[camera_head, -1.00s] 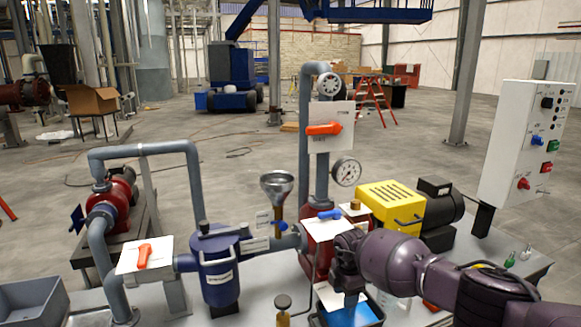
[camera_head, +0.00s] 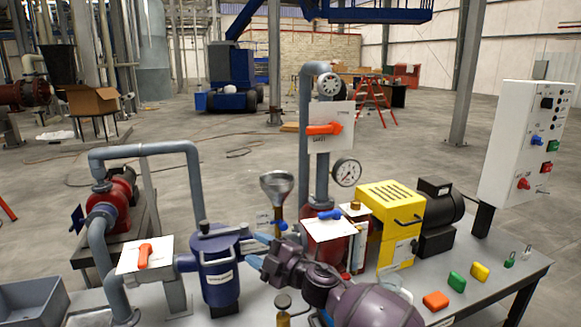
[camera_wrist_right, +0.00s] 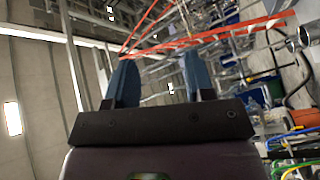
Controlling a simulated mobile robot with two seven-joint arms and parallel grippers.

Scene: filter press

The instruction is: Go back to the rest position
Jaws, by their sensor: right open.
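My right gripper (camera_head: 255,249) is in the head view, beside the blue filter vessel (camera_head: 218,265) and below the metal funnel (camera_head: 277,186). Its blue fingers point left toward the vessel. I cannot tell whether they touch it. In the right wrist view the two fingers of this gripper (camera_wrist_right: 157,72) stand apart with nothing between them. My right arm crosses the lower middle of the head view and hides part of the bench front. My left gripper does not show.
A yellow machine (camera_head: 390,215), several coloured blocks (camera_head: 436,300) and a control panel (camera_head: 525,145) are at right. A pressure gauge (camera_head: 347,172) stands behind the arm.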

